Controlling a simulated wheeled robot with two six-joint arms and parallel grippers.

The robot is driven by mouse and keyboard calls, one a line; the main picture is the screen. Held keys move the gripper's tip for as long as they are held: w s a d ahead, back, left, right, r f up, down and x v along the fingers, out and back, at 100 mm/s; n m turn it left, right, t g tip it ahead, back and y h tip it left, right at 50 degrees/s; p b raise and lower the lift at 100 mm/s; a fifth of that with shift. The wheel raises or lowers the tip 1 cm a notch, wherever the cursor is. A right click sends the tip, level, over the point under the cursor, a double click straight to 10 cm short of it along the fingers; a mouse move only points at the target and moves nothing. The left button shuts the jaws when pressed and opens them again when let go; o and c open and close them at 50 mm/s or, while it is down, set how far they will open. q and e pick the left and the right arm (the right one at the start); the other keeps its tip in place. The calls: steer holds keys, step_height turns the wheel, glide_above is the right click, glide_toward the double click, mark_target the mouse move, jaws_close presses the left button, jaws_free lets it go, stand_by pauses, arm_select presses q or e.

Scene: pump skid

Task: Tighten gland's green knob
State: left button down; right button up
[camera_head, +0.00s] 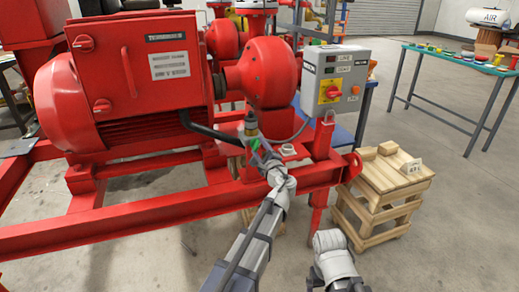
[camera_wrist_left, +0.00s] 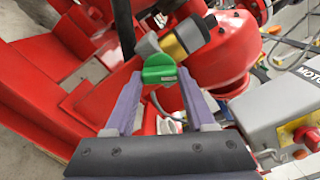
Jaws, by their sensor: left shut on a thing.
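The green knob (camera_wrist_left: 160,69) shows in the left wrist view between the two fingers of my left gripper (camera_wrist_left: 158,80). Behind it is the gland's yellow and dark cylindrical body (camera_wrist_left: 188,38). In the head view the gland fitting (camera_head: 250,122) stands upright by the red pump, and a little of the green knob (camera_head: 254,145) shows below it. My left gripper (camera_head: 260,152) reaches up to it from below and is shut on the knob. The gripper hides part of the knob in the head view. No right gripper shows, only a part of my right arm at the bottom.
A grey control box (camera_head: 335,78) with a red switch stands right of the red pump housing (camera_head: 268,72). The red skid frame (camera_head: 120,218) runs below. A wooden crate (camera_head: 385,190) stands on the floor to the right. A green-topped table (camera_head: 465,62) is farther back.

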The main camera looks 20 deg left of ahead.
arm_select(q)
steer(key=shift+c, duration=1.2)
jaws_free()
steer(key=v, duration=0.8)
steer(key=shift+w, duration=0.25)
steer(key=x, duration=0.7)
steer(key=shift+w+a, duration=0.2)
steer(key=shift+a, duration=0.1)
